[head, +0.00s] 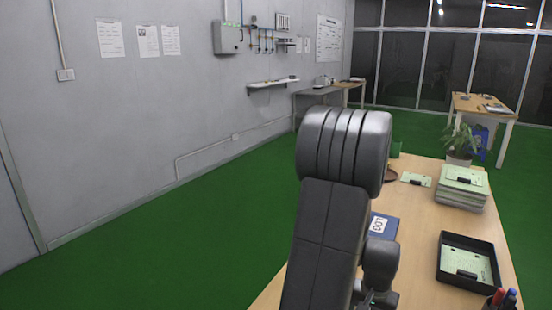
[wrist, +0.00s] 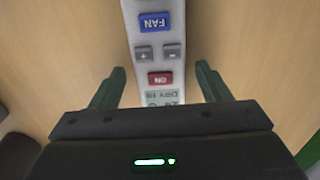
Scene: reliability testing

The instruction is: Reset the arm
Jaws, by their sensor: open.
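My arm rises large and dark in the middle of the head view, bent at its top joint, and hides part of the table behind it. My gripper (wrist: 160,84) shows in the wrist view with its two green fingers apart. Between and beyond the fingers lies a light grey remote-like controller (wrist: 158,61) with a blue FAN button, plus and minus buttons, a red ON button and a small display. The fingers stand to either side of it, with wood visible between. I cannot tell the height of the fingers above it. The gripper tips are not clear in the head view.
The wooden table (head: 410,250) holds a black tray (head: 442,275) with a green board, a stack of boards (head: 462,190), a potted plant (head: 461,145), a blue box (head: 383,225) and pens (head: 504,298). The green floor (head: 200,235) to the left is clear.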

